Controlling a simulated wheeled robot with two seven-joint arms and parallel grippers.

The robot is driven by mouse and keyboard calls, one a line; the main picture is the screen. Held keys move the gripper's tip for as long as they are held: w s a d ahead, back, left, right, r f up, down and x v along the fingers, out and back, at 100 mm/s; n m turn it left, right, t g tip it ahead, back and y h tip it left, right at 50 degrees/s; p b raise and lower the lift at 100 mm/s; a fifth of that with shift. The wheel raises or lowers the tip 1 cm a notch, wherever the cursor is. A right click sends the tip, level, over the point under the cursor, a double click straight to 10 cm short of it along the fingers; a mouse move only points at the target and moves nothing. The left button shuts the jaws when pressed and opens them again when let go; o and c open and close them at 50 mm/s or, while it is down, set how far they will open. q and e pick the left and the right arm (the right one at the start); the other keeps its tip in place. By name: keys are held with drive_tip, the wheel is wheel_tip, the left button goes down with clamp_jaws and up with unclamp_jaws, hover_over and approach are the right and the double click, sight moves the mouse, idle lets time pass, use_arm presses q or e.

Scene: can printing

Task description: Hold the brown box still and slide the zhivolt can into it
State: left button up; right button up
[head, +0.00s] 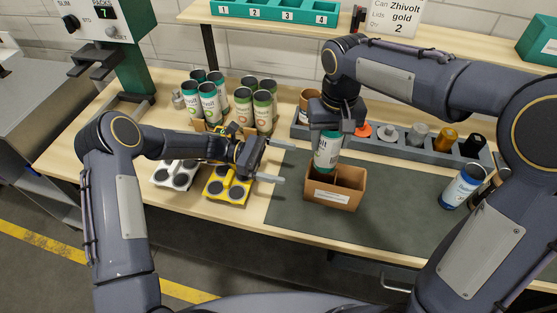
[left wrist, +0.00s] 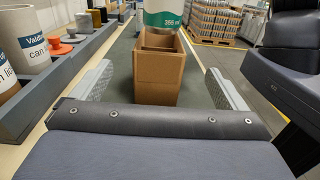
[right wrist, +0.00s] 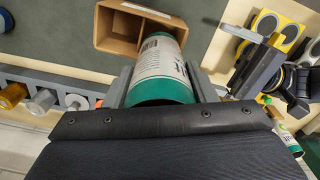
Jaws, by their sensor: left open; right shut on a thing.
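The brown box (head: 330,195) stands on the dark mat, with a divider inside and a pale label on its front. The zhivolt can (head: 327,152), white with teal ends, is upright in my right gripper (head: 331,128), which is shut on it. Its lower end is over the box's left compartment, close to the rim; I cannot tell whether it is inside. My left gripper (head: 275,161) is open and empty, left of the box and apart from it. In the left wrist view the box (left wrist: 157,78) stands ahead between the open fingers, below the can (left wrist: 160,18).
Several teal and green cans (head: 208,100) stand at the back left. Yellow (head: 225,197) and white (head: 172,184) holders lie left of the mat (head: 390,205). A blue-and-white can (head: 461,187) leans at the right. A grey rack (head: 395,142) runs behind the box.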

sight(334, 185)
use_arm(q)
drive_tip(key=x, duration=1.1)
drive_tip(key=shift+s+d, duration=0.1)
drive_tip(key=shift+d, duration=0.25)
drive_tip(key=c, duration=1.1)
drive_tip(key=shift+o, duration=0.2)
idle(0.3)
